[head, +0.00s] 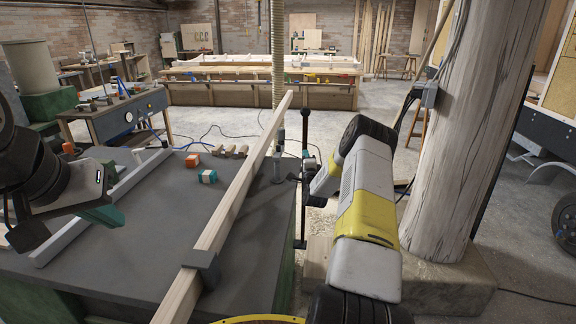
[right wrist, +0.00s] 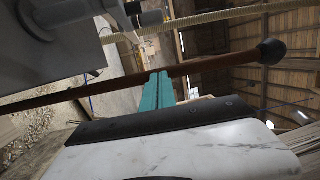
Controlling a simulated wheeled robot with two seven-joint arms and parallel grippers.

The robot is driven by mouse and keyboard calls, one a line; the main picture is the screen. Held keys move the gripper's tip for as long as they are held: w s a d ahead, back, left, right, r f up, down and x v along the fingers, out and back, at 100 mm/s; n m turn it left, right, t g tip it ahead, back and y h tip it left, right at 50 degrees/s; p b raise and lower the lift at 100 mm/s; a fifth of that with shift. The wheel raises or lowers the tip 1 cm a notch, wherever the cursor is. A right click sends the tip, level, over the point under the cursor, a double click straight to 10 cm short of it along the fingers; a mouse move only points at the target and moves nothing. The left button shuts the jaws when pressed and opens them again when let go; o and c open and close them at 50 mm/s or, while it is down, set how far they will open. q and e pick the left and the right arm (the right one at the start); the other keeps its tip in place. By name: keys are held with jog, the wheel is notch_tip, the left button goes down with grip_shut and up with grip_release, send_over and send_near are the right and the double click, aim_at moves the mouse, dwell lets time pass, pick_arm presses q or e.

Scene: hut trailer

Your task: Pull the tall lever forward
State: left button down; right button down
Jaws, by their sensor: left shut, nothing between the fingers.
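The tall lever is a thin dark rod with a round black knob. In the head view it stands upright at the right edge of the dark-topped bench (head: 304,145). In the right wrist view the lever (right wrist: 215,64) runs slantwise to its knob (right wrist: 271,50). My right gripper's teal fingers (right wrist: 157,78) lie together, crossing the rod at their tips; whether they touch it I cannot tell. The rod does not run between them. In the head view that gripper is mostly hidden behind my forearm and the lever. My left gripper (head: 112,216) is shut and empty above the bench's left side.
A long wooden beam (head: 240,190) lies across the bench (head: 150,240), left of the lever. Small orange (head: 192,160) and teal-and-white (head: 208,176) items lie on the bench. A thick wooden post (head: 470,130) stands to the right of my right arm.

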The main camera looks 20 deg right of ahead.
jog(key=w+d+r+g, duration=0.1)
jog(key=w+d, duration=0.5)
jog(key=w, duration=0.6)
jog(key=shift+w+r+m+g, duration=0.2)
jog(key=shift+w+m+g, duration=0.1)
jog(key=shift+g, duration=0.5)
jog(key=shift+s+y, duration=0.1)
jog(key=shift+y, duration=0.2)
